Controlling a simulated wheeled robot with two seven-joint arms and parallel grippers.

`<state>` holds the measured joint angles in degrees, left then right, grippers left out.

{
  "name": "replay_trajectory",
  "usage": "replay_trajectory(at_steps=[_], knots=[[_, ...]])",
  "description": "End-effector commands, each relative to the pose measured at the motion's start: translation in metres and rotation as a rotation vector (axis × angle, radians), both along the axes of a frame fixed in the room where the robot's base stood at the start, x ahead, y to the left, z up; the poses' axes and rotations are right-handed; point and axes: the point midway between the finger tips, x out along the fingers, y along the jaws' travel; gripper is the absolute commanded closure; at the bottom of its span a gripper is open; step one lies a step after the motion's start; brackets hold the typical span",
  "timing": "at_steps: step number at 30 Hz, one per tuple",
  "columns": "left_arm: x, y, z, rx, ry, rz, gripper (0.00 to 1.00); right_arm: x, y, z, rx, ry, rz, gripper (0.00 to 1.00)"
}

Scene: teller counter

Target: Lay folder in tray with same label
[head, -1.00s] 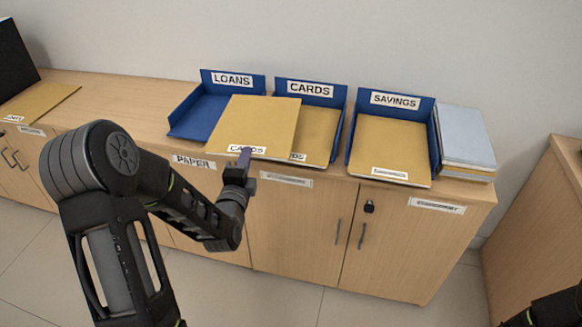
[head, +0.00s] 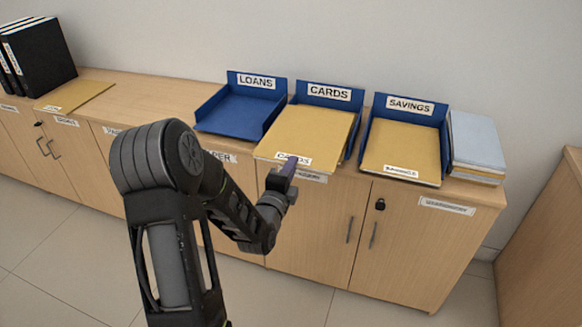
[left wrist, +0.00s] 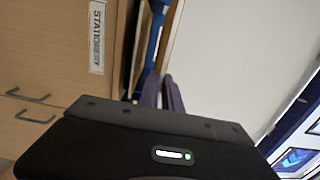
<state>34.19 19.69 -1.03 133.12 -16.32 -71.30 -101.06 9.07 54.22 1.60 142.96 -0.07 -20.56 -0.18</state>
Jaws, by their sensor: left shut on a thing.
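My left gripper (head: 290,170) is shut on the front edge of a tan folder (head: 312,132) with a white CARDS label. The folder lies over the front of the blue CARDS tray (head: 329,93), angled slightly, its front edge sticking out past the counter's edge. I cannot tell whether it rests or hovers. The blue LOANS tray (head: 240,110) to the left looks empty. The blue SAVINGS tray (head: 408,105) to the right holds a tan folder (head: 402,150) labelled SAVINGS. In the left wrist view the fingertips (left wrist: 164,92) are close together. My right gripper is out of view.
A stack of pale blue and tan folders (head: 476,142) stands right of the SAVINGS tray. Another tan folder (head: 75,96) lies at the far left beside black binders (head: 40,58). The counter (head: 150,105) between is clear. Another cabinet (head: 545,215) stands at the right.

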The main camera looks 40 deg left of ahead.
Motion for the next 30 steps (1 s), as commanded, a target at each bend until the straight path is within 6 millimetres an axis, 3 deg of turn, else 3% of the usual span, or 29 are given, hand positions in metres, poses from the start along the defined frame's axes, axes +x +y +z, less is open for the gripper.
replay_trajectory(at_steps=[19, 30], knots=[[0.041, 0.014, -0.039, 0.000, -0.003, 0.000, 1.00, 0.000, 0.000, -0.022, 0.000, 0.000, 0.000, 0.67], [0.078, 0.028, -0.038, 0.002, -0.002, 0.001, 1.00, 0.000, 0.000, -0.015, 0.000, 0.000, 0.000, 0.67]])
